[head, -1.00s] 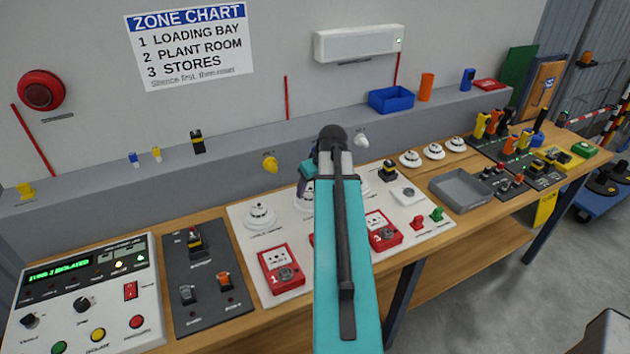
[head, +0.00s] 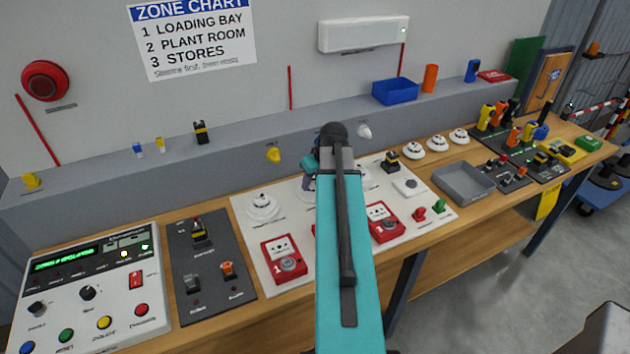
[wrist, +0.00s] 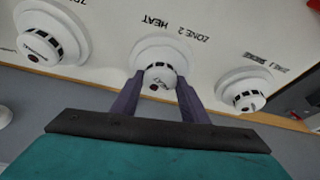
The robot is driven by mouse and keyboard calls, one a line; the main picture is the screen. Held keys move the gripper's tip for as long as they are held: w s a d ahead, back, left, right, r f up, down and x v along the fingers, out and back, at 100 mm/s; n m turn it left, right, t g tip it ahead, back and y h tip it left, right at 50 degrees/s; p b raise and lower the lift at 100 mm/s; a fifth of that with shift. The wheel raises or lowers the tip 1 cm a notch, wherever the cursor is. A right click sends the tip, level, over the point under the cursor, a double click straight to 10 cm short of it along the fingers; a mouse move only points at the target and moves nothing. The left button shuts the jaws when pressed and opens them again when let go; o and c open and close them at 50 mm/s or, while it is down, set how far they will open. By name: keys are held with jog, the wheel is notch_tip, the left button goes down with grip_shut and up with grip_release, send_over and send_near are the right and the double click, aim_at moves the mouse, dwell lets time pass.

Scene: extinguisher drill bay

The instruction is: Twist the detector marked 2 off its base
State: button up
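The zone 2 detector (wrist: 162,74) is a white round head with dark slots, in the middle of the wrist view. It sits in its wide white base (wrist: 146,53) on the white panel, beside the upside-down label "ZONE 2 HEAT". My gripper (wrist: 160,80) has its two purple fingers on either side of the detector head, the tips at its edges. Whether they press on it I cannot tell.
The zone 1 detector (wrist: 245,92) is on the right of the wrist view and another detector (wrist: 52,38) on the left. Red call points (head: 284,259) stand on the panel in front. A grey tray (head: 463,184) lies to the right. A grey ledge (head: 110,181) runs behind the bench.

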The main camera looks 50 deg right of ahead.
jog(key=shift+d+n+y, duration=0.1)
jog(key=shift+n+y, duration=0.2)
jog(key=shift+n, duration=0.7)
jog(key=shift+n+y+b, duration=0.3)
jog(key=shift+n+y, duration=0.1)
jog(key=shift+n, duration=0.5)
jog(key=shift+d, duration=0.1)
jog(key=shift+w+n+y, duration=0.1)
jog(key=shift+n+y, duration=0.2)
jog(key=shift+n, duration=0.7)
jog(key=shift+d+n+y+b, duration=0.1)
jog(key=shift+n+y+b, duration=0.3)
jog(key=shift+n, duration=0.5)
jog(key=shift+r+p, duration=1.4)
jog(key=shift+r, duration=1.6)
